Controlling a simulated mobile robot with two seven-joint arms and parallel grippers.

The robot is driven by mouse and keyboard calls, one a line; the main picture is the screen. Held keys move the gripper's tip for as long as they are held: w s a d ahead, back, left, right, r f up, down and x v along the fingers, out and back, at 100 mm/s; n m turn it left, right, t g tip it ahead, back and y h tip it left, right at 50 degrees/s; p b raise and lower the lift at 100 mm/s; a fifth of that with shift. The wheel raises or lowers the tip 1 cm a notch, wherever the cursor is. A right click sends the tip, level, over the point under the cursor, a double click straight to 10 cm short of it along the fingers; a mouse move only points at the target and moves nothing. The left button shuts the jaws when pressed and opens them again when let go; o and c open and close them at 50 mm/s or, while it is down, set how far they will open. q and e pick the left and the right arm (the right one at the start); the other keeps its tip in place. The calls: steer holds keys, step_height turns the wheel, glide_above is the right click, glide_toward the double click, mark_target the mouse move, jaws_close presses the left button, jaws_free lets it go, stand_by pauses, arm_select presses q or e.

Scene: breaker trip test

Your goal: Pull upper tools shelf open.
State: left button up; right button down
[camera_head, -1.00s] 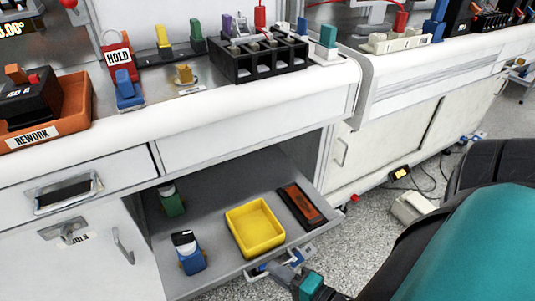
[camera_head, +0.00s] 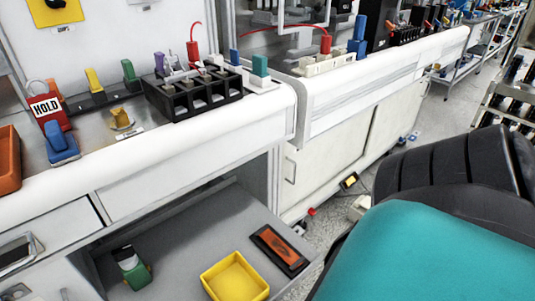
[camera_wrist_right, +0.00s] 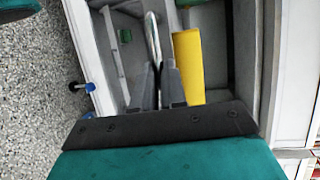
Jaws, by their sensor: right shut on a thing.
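The grey tools shelf (camera_head: 195,235) is pulled out from under the white counter in the head view, its front edge below the picture. It carries a yellow tray (camera_head: 235,277), an orange-and-black block (camera_head: 279,250) and a green item (camera_head: 133,268). In the right wrist view, a curved metal handle (camera_wrist_right: 152,38) runs down to my right gripper (camera_wrist_right: 157,70), whose fingers are close together on it. The fingers hide the exact contact. The yellow tray (camera_wrist_right: 188,62) and the green item (camera_wrist_right: 125,36) lie beyond. My left gripper is not in view.
A closed white drawer front (camera_head: 165,180) is above the shelf. The counter (camera_head: 170,150) holds a black breaker block (camera_head: 195,93) and a red HOLD tag (camera_head: 47,108). White cabinets (camera_head: 335,160) stand to the right. My teal arm covers the lower right.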

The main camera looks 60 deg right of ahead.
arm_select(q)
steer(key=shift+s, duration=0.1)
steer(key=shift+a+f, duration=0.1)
arm_select(e)
steer(key=c, duration=1.2)
jaws_free()
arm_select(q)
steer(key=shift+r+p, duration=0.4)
arm_select(e)
steer(key=v, duration=1.3)
steer(key=shift+w+r, duration=0.1)
